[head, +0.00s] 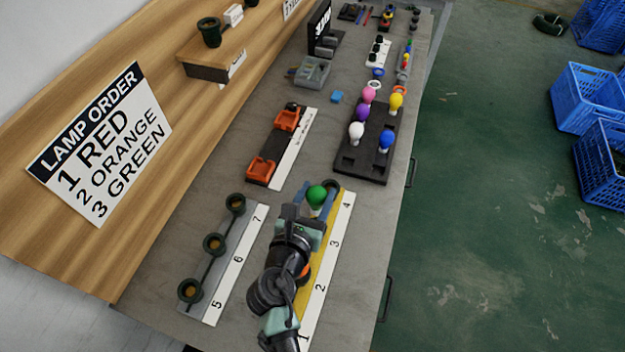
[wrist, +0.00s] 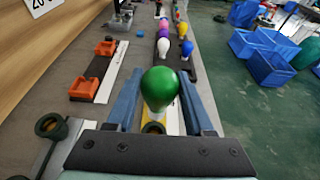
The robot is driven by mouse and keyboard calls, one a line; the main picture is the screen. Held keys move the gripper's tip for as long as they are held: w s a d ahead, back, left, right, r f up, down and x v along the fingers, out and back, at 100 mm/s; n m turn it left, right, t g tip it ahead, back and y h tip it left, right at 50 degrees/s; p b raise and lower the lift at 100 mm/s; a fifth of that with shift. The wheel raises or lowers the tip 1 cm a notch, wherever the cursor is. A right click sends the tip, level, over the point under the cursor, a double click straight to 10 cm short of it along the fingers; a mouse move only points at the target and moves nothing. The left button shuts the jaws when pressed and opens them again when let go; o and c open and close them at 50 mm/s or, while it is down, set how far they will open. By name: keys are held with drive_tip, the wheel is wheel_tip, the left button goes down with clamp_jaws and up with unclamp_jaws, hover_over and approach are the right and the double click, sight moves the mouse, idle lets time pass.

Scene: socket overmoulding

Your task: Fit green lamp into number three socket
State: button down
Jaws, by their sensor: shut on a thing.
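The green lamp (head: 316,196) is held upright between the blue fingers of my gripper (head: 318,204). In the wrist view the lamp (wrist: 160,88) sits between the two fingers (wrist: 160,108), with a socket ring (wrist: 153,128) just below and behind its base. The yellow socket strip (head: 322,262) carries labels 1 to 4; my arm covers much of it. The lamp is over the strip's far part, near labels 3 and 4. I cannot tell whether its base touches a socket.
A grey strip (head: 222,262) with sockets 5 to 7 lies to the left. A dark lamp tray (head: 362,165) with several coloured lamps and an orange-clamp fixture (head: 262,168) stand beyond. A lamp order sign (head: 100,142) lists green third. Blue crates (head: 590,98) stand on the floor.

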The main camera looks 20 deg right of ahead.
sight(315, 215)
drive_tip(key=shift+s+r+p, duration=0.15)
drive_tip(key=shift+s+p, duration=0.05)
drive_tip(key=shift+p, duration=0.1)
wheel_tip(315, 215, down, 6)
drive_tip(key=b, duration=0.4)
drive_tip(key=shift+w+b, duration=0.1)
drive_tip(key=shift+b, duration=0.25)
drive_tip(key=shift+p, duration=0.6)
idle(1.4)
drive_tip(key=shift+f+b, duration=0.55)
drive_tip(key=shift+f, duration=0.1)
drive_tip(key=shift+r+p, duration=0.3)
drive_tip(key=shift+p, duration=0.6)
idle(1.6)
